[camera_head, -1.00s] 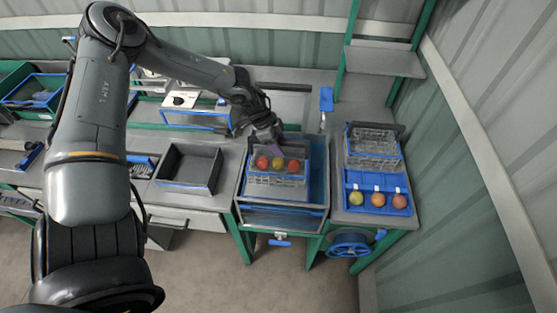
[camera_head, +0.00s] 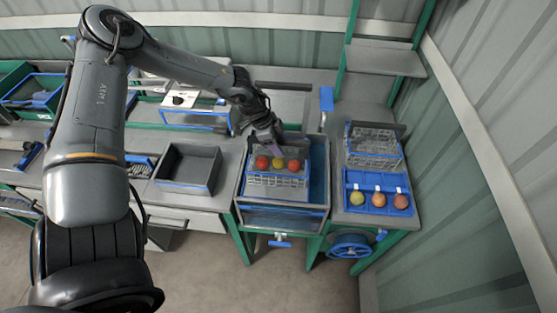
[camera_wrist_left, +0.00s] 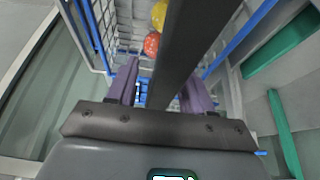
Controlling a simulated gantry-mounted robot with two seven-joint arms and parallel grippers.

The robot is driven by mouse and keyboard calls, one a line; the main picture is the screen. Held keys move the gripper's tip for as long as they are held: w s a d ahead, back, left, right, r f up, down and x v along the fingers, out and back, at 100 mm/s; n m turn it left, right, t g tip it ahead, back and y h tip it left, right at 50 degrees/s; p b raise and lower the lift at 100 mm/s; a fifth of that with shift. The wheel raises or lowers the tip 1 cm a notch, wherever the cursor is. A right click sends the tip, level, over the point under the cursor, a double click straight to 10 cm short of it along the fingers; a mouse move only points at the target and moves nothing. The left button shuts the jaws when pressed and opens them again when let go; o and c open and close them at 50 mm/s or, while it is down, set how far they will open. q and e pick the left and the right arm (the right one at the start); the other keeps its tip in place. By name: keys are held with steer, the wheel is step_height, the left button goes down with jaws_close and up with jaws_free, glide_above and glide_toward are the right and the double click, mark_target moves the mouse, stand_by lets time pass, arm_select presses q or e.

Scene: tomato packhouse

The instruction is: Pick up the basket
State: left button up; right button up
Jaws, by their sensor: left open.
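The wire basket (camera_head: 278,181) stands in the wash tank with red and yellow tomatoes (camera_head: 278,164) in its upper part. Its grid also shows in the left wrist view (camera_wrist_left: 105,22). My left gripper (camera_head: 276,147) is over the far side of the basket. In the left wrist view my open purple fingers (camera_wrist_left: 160,88) stand on either side of a dark bar (camera_wrist_left: 190,45), seemingly the basket's handle. Whether they touch it I cannot tell. My right gripper is not in view.
The blue-lined tank (camera_head: 318,185) has raised walls around the basket. To its right are an empty wire basket (camera_head: 374,145) and a blue tray (camera_head: 378,187) with several fruits. A grey bin (camera_head: 187,169) stands on the left bench. A corrugated wall closes the right side.

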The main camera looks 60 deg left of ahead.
arm_select(q)
jaws_close()
steer(key=shift+r, duration=0.15)
stand_by(0.5)
